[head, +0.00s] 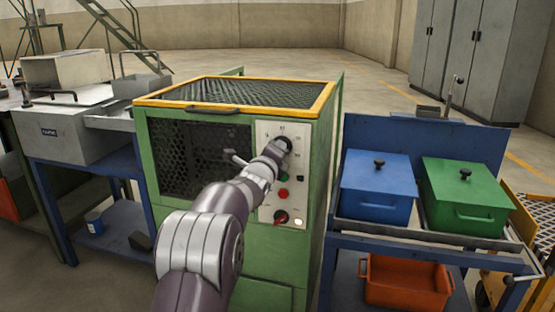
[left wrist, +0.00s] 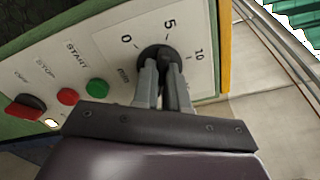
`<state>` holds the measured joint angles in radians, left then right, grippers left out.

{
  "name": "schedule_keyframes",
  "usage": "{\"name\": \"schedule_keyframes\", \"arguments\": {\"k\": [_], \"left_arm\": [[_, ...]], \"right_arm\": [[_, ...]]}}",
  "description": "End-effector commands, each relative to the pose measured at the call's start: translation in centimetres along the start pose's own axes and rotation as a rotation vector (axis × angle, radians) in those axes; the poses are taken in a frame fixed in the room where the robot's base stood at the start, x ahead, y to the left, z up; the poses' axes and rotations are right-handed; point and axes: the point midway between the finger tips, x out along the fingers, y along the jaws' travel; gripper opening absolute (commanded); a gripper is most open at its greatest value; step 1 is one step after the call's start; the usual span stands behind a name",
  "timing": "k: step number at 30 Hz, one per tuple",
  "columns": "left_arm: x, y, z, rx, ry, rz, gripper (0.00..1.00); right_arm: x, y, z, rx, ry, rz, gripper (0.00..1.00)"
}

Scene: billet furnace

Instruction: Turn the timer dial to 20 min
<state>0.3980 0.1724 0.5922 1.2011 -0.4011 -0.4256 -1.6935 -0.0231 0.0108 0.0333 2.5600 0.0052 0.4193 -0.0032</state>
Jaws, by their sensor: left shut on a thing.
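The black timer dial (left wrist: 158,52) sits on a pale scale plate in the left wrist view, with marks 0, 5 and 10 visible around it. My left gripper (left wrist: 160,80) is shut on the dial, one finger on each side. The fingers and gripper body hide the dial's pointer and the rest of the scale, so I cannot tell its setting. In the head view, the dial (head: 288,143) shows at the top of the white control panel (head: 306,190), partly behind my left gripper (head: 279,149). My right gripper is not in view.
Below the dial are a green button (left wrist: 97,88), a red button (left wrist: 68,96) and a red-black switch (left wrist: 27,104). The green furnace (head: 160,235) has a mesh top with a yellow frame. A blue cart right of it holds a blue box (head: 377,190) and a green box (head: 466,197).

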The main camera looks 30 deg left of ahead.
Motion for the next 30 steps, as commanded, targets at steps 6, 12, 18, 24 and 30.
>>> {"name": "schedule_keyframes", "arguments": {"k": [6, 12, 18, 24, 30], "left_arm": [[0.01, 0.46, -0.23, 0.040, 0.004, 0.008, 0.00], [0.01, 0.38, -0.18, 0.049, 0.004, 0.008, 0.00], [0.01, 0.36, -0.17, 0.049, 0.004, 0.008, 0.00], [0.01, 0.23, -0.11, 0.049, 0.003, 0.005, 0.38], [-0.04, 0.08, -0.04, 0.048, 0.001, 0.002, 0.38]], "right_arm": [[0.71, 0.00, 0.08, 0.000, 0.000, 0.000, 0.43], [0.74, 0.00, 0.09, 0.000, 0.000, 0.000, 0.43], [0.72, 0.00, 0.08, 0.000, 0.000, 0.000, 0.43], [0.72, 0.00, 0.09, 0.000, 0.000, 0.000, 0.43], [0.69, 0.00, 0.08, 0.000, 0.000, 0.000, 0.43]]}}
